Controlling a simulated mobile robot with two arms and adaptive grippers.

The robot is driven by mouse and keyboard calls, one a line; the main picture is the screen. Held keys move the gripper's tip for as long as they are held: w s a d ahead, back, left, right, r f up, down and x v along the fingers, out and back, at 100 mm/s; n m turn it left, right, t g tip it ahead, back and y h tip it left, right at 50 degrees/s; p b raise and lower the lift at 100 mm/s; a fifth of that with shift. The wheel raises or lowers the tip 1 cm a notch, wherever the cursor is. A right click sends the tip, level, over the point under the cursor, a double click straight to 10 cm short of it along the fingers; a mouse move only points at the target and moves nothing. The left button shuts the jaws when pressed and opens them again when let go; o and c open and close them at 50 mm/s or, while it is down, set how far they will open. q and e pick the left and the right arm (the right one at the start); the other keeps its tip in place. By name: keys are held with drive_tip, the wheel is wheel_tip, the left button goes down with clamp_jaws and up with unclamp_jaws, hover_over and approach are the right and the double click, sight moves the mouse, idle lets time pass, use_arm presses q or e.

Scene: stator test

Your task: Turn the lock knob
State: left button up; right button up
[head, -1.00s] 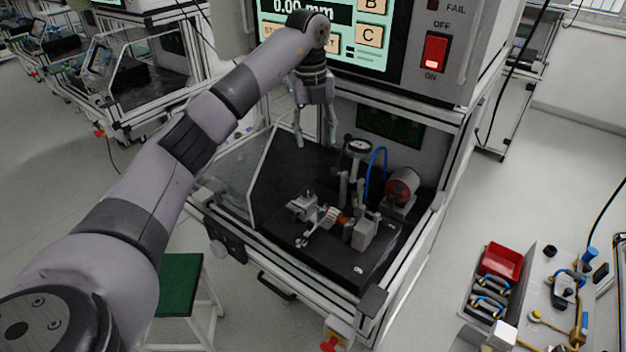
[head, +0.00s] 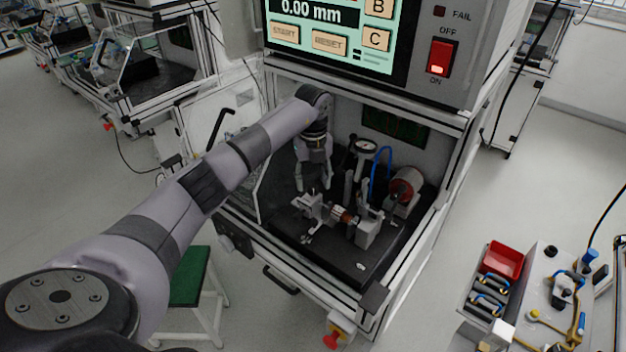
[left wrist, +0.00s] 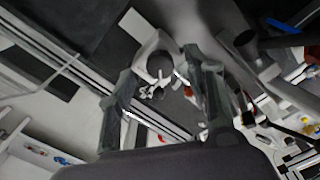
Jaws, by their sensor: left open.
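The test fixture stands on the black base plate (head: 292,228) inside the bench. Its grey clamp block (head: 312,206) is at the left, with a small lever-like part (head: 306,238) in front and a copper-coloured stator (head: 343,214) beside it. I cannot tell for sure which small part is the lock knob. My left gripper (head: 313,188) is open and empty, pointing down just above and behind the clamp block. In the left wrist view its two fingers (left wrist: 163,108) are spread, with a pale bracket with a round opening (left wrist: 150,42) beyond them. My right gripper is not in view.
A dial gauge (head: 364,146), a blue hose (head: 380,168) and a red-faced cylinder (head: 402,192) stand right of the gripper. The control panel (head: 325,40) overhangs above. A clear side guard (head: 275,180) is at the left. A red bin (head: 503,260) sits far right.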

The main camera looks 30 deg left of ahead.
use_arm(q)
drive_tip(key=shift+f, duration=0.85)
drive_tip(key=shift+c, duration=0.2)
clamp_jaws()
